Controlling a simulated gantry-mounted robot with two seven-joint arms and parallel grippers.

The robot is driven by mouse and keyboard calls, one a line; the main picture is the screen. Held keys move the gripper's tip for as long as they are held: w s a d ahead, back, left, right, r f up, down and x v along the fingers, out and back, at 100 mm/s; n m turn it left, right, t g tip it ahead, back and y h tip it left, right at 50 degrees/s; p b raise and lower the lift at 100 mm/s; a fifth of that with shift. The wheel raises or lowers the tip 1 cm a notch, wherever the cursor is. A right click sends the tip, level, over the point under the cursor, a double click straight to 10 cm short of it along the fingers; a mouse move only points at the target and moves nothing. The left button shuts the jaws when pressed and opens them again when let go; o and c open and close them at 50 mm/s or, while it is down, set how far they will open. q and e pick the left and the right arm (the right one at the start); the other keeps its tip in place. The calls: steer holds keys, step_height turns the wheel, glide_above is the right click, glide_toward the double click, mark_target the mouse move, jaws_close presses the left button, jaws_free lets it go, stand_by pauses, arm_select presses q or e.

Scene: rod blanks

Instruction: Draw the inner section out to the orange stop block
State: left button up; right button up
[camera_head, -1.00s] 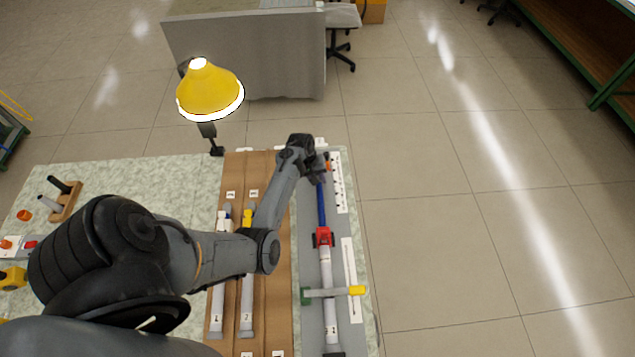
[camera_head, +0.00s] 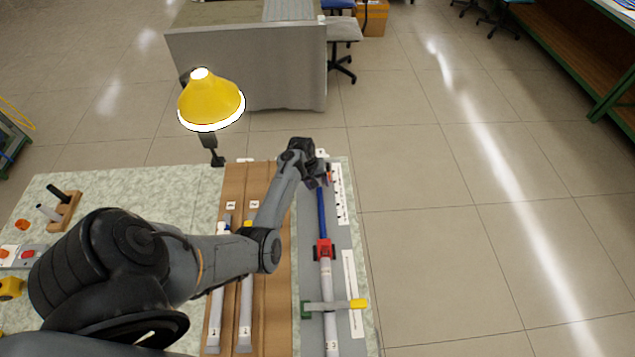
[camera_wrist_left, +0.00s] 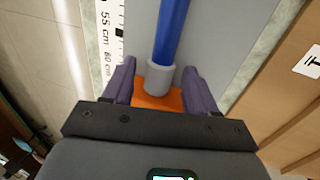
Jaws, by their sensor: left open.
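The telescoping rod lies along a grey board on the right of the table. Its blue inner section (camera_head: 321,212) extends from a red collar (camera_head: 324,249) on the white outer tube (camera_head: 328,278). The blue section also shows in the left wrist view (camera_wrist_left: 172,30), ending in a grey cap (camera_wrist_left: 158,79). The orange stop block (camera_wrist_left: 150,102) shows just below the cap; whether they touch is unclear. My left gripper (camera_wrist_left: 157,76) is open, its fingers on either side of the cap and block. In the head view the gripper (camera_head: 321,181) is at the board's far end. My right gripper is out of view.
A green and yellow clamp (camera_head: 335,305) crosses the outer tube. A scale strip (camera_wrist_left: 110,30) runs beside the rod. Other rods (camera_head: 246,310) lie in a brown rack (camera_head: 277,325) to the left. A yellow lamp (camera_head: 210,100) stands at the table's back edge.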

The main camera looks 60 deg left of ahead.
arm_select(q)
steer(key=p+v, duration=0.1)
steer(key=v, duration=0.9)
steer(key=shift+r+p, duration=0.3)
steer(key=shift+p, duration=0.1)
steer(key=shift+s, duration=0.15)
